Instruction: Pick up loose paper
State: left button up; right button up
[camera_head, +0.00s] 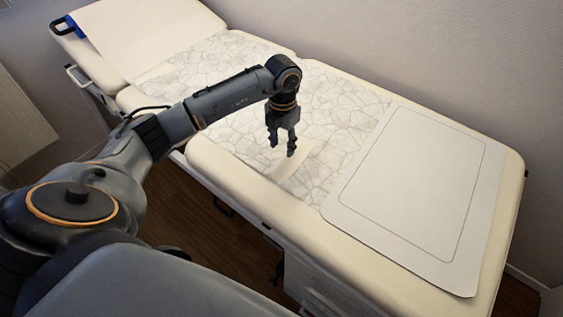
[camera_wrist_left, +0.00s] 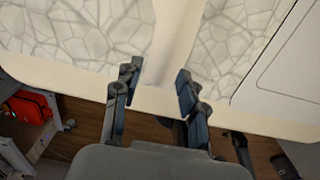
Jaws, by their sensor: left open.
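A small plain pale piece (camera_head: 292,162), which looks like loose paper, lies on the exam table near its front edge, partly hidden by my left gripper. My left gripper (camera_head: 283,145) points down just over it, open. In the left wrist view, the open fingers (camera_wrist_left: 155,88) stand apart on either side of the lower end of a plain pale strip (camera_wrist_left: 176,35). I cannot tell whether they touch it. The table's surface around it bears a cracked grey-and-white patterned covering (camera_head: 335,105). My right gripper is not in view.
A large white mat (camera_head: 415,185) with a thin outline lies at the right of the cream exam table (camera_head: 215,165). A white sheet (camera_head: 145,35) covers the raised far end. A wall stands behind. In the left wrist view, a red bag (camera_wrist_left: 30,107) sits low at the left.

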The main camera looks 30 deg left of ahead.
aim_at(284, 159)
pick_arm(q)
jog(key=shift+w+d+f+p, duration=0.1)
jog(key=shift+w+f+p, duration=0.05)
jog(key=shift+f, duration=1.35)
jog(key=shift+w+d+f+p, duration=0.1)
jog(key=shift+w+f+p, duration=0.05)
jog(key=shift+f, duration=1.35)
grip_shut()
